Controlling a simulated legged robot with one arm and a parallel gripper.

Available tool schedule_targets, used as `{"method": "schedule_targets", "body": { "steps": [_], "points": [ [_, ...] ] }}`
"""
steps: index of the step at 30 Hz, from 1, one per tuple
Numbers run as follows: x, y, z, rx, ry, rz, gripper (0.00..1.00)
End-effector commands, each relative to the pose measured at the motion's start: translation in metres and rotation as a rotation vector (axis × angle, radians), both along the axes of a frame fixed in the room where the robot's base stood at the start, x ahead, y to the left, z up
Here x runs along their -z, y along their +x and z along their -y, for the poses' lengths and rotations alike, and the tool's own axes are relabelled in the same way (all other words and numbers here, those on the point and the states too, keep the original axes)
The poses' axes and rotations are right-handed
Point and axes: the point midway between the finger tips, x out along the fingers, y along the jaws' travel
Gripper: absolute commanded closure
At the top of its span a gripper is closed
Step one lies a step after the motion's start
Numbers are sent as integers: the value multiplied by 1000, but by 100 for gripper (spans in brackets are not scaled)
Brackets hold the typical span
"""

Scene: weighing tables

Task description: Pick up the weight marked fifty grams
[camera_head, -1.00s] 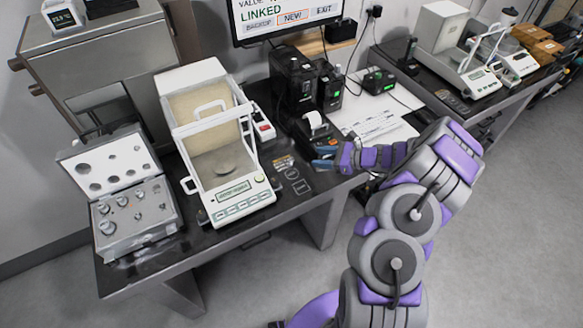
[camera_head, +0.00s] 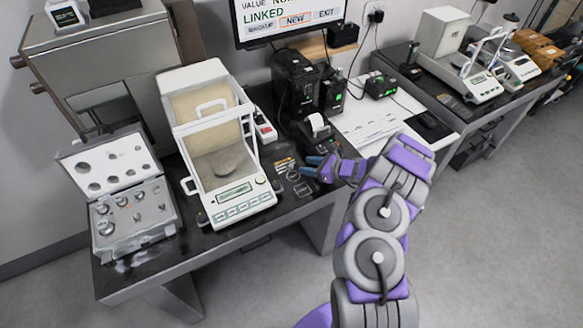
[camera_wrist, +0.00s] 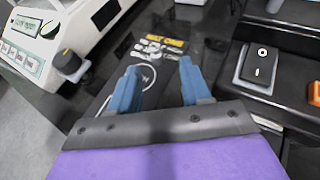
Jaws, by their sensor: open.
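An open case (camera_head: 133,215) of several metal weights sits at the left end of the dark table, its perforated lid (camera_head: 108,163) raised behind. The weights (camera_head: 122,201) stand in the case; their markings are too small to read, so I cannot tell which is fifty grams. My gripper (camera_head: 312,167) is to the right of the balance, above the table and well apart from the case. The case is not in the wrist view.
A balance (camera_head: 235,195) with a glass-type enclosure stands between the case and my gripper; its pan looks empty. Another table (camera_head: 490,110) with balances stands at right.

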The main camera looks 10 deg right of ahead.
Motion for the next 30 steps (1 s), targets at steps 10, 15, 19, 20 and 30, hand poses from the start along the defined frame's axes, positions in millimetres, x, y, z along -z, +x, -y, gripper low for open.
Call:
{"method": "schedule_targets", "body": {
  "steps": [10,15,19,20,30],
  "points": [
    [10,16,-27,-4,0,1,52],
    [17,28,-43,-3,-1,1,52],
    [18,31,-47,-2,-1,2,52],
    [18,32,-47,-2,0,2,52],
    [18,32,-46,-1,0,2,70]
  ]
}}
